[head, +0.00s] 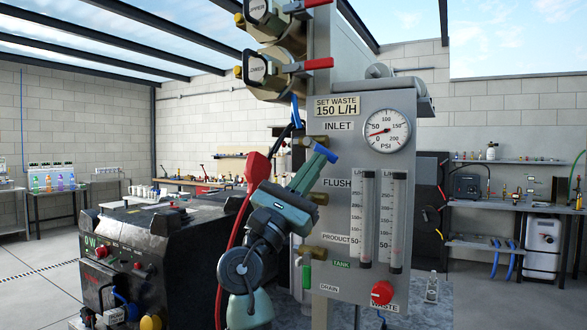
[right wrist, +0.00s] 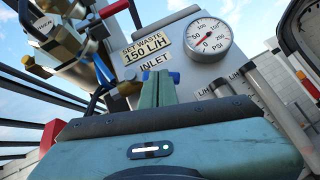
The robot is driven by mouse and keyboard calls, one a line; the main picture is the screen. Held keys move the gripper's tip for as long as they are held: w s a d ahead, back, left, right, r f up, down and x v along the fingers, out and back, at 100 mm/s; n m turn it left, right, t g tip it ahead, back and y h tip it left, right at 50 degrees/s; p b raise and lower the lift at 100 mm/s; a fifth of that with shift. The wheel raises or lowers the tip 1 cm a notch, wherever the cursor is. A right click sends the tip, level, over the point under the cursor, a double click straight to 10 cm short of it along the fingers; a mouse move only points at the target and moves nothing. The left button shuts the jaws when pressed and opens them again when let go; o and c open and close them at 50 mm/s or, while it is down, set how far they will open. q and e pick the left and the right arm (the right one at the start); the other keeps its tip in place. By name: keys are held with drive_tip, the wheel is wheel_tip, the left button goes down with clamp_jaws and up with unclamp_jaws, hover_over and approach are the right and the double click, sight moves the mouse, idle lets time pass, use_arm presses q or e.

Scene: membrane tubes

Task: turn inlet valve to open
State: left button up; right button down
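The inlet valve's blue lever (head: 326,153) sits just below the INLET label (head: 338,126), at the left edge of the grey panel. It is slanted down to the right; its brass body is mostly hidden. My right gripper (head: 314,164) reaches up from below, with its fingertips at the lever. In the right wrist view, the fingers (right wrist: 158,90) are close together, with a bit of blue lever (right wrist: 175,77) showing beside the tips. I cannot tell whether the lever is between them or only against them. My left gripper is not in view.
The panel (head: 340,215) carries a pressure gauge (head: 387,130), two flow tubes and a red waste knob (head: 382,292). Red-handled valves (head: 308,66) stand above. A red hose (head: 240,215) runs behind my gripper. A dark machine (head: 150,250) stands to the left.

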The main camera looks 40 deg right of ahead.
drive_tip(key=n, duration=0.1)
drive_tip(key=t+p, duration=0.1)
drive_tip(key=n+t, duration=0.1)
drive_tip(key=shift+s+d+r+n, duration=0.3)
drive_tip(key=shift+d, duration=0.1)
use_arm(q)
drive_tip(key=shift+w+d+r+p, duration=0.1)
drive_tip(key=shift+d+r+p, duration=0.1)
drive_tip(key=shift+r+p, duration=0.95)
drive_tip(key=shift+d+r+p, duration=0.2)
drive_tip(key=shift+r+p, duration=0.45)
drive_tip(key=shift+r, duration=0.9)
use_arm(e)
drive_tip(key=shift+s+d+r+n+t+y, duration=0.1)
drive_tip(key=shift+s+n+t+y, duration=0.1)
drive_tip(key=shift+n+t, duration=0.8)
drive_tip(key=shift+s+d+r+n+t+y, duration=0.1)
drive_tip(key=shift+n+t+y, duration=0.1)
drive_tip(key=shift+n+t, duration=0.8)
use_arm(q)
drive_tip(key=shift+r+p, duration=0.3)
use_arm(e)
drive_tip(key=shift+s, duration=0.1)
